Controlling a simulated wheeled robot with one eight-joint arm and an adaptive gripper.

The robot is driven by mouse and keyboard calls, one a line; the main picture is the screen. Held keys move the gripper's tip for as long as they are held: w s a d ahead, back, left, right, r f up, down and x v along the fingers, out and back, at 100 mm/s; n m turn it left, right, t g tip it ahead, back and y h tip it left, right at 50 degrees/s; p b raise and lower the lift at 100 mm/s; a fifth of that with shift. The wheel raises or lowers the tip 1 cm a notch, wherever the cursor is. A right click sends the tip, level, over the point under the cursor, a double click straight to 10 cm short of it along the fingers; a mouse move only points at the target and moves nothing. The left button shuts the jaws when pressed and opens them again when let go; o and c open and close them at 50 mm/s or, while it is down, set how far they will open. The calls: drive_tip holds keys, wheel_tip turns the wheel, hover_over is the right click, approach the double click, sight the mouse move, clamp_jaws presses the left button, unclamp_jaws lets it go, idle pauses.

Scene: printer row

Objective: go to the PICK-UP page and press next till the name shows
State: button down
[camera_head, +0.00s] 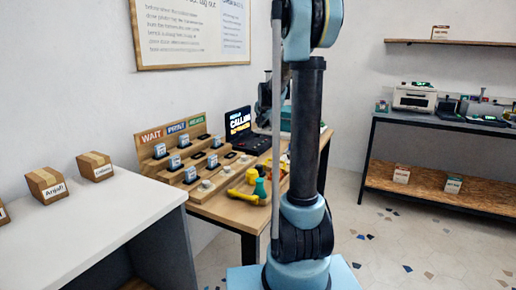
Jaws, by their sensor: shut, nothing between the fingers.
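A dark screen (238,121) stands on the wooden table, left of my arm. It shows lines of coloured text; one line looks like "CALLING", and the rest is too small to read surely. A black base or keypad (251,142) lies in front of it; separate buttons cannot be made out. My gripper (264,118) is the dark part hanging beside my upright arm, in front of the screen's right side in the picture. It looks shut and empty. My arm hides part of the table behind it.
A stepped wooden rack (183,150) labelled WAIT, a middle word and READY holds several small items. Yellow and green tools (256,188) lie at the table's front edge. Named boxes (46,185) sit on the white counter (92,220) at left. Open floor (400,240) lies to the right.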

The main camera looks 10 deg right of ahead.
hover_over(261, 145)
drive_tip(key=shift+w+a+f+m+t, duration=0.15)
drive_tip(key=shift+f+m+t, duration=0.1)
drive_tip(key=shift+m+t, duration=0.05)
drive_tip(key=shift+f, duration=4.35)
drive_tip(key=shift+f, duration=0.75)
drive_tip(key=shift+r, duration=0.8)
